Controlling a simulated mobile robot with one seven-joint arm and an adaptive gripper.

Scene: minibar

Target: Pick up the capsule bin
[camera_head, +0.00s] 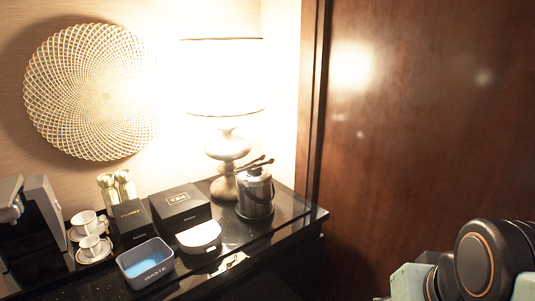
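The likely capsule bin is a small grey open-topped box (145,265) with a blue inside and light lettering on its front, perhaps "WASTE". It stands on the front part of the dark glossy counter (235,260), left of the middle of the view. Nothing is touching it from above. Part of my arm shows at the bottom right, far to the right of the box. My gripper is outside the view, so its state does not show.
A white rounded container (198,238) stands close right of the box. Behind are black boxes (181,207), a lit lamp (228,150) and an ice bucket (255,194). Cups on saucers (90,248) and a coffee machine (42,215) stand left. The counter's right front is clear.

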